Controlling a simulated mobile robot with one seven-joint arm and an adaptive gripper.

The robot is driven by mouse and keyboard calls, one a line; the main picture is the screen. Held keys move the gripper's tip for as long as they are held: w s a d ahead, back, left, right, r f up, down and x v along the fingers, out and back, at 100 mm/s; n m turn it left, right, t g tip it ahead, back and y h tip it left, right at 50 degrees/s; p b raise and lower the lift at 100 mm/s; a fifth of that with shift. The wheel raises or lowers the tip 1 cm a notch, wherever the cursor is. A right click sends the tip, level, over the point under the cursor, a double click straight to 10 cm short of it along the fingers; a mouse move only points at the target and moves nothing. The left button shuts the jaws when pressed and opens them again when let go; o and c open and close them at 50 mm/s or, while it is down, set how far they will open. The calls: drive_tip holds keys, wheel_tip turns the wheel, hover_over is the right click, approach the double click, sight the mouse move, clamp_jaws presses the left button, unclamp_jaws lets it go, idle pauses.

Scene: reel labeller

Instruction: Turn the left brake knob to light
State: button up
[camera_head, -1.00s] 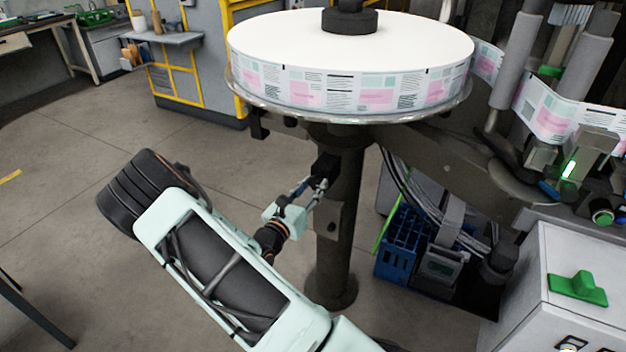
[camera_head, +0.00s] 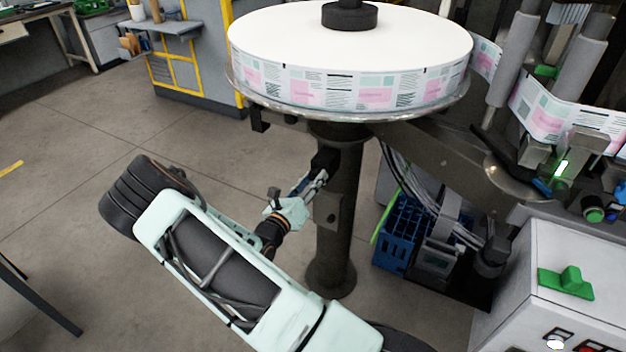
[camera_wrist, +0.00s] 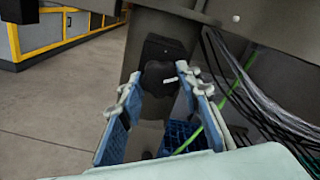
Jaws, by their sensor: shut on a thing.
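The black brake knob (camera_wrist: 158,77) sits on a dark box on the post under the label reel. A short white mark shows on its face, pointing right in the wrist view. My gripper (camera_wrist: 161,84) has its two blue-padded fingers on either side of the knob, shut on it. In the head view, my gripper (camera_head: 315,183) reaches the dark brake box (camera_head: 324,161) on the post. The knob itself is hidden there by the fingers. I cannot read any setting labels around the knob.
The label reel (camera_head: 350,55) on its round plate overhangs my gripper. The dark post (camera_head: 338,230) stands beside it, with cables and a blue crate (camera_head: 395,238) to the right. A white cabinet (camera_head: 530,260) is at the lower right. Open floor lies left.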

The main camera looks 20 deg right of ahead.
drive_tip(key=o, duration=1.2)
drive_tip(key=shift+c, duration=0.2)
drive_tip(key=v, duration=1.2)
drive_tip(key=shift+s, duration=0.1)
